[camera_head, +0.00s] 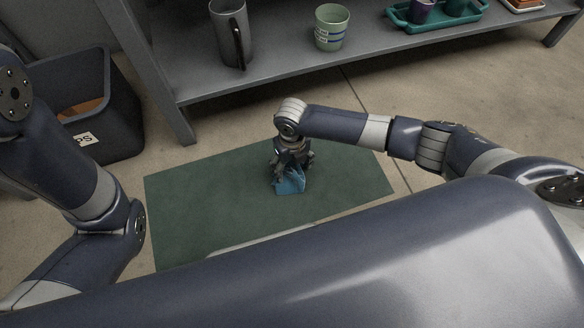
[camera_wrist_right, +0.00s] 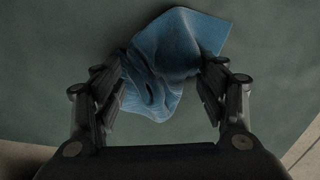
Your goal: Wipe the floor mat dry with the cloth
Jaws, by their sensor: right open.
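The green floor mat (camera_head: 190,212) lies flat on the floor in the head view, partly hidden by my own body at the front. The blue cloth (camera_head: 290,184) lies crumpled on the mat, right of its middle. My right gripper (camera_head: 291,168) is over the cloth, pointing down. In the right wrist view the cloth (camera_wrist_right: 172,62) is bunched up between the two fingers of my right gripper (camera_wrist_right: 163,95), which stand apart on either side of it. No wet patch can be made out on the mat. My left gripper does not show; only parts of the left arm do.
A grey shelf (camera_head: 290,84) stands behind the mat, with a dark pitcher (camera_head: 231,35), a pale green cup (camera_head: 331,28) and a teal tray (camera_head: 433,20) on it. A dark bin (camera_head: 98,100) stands at the left. Bare floor (camera_head: 440,110) shows at the right.

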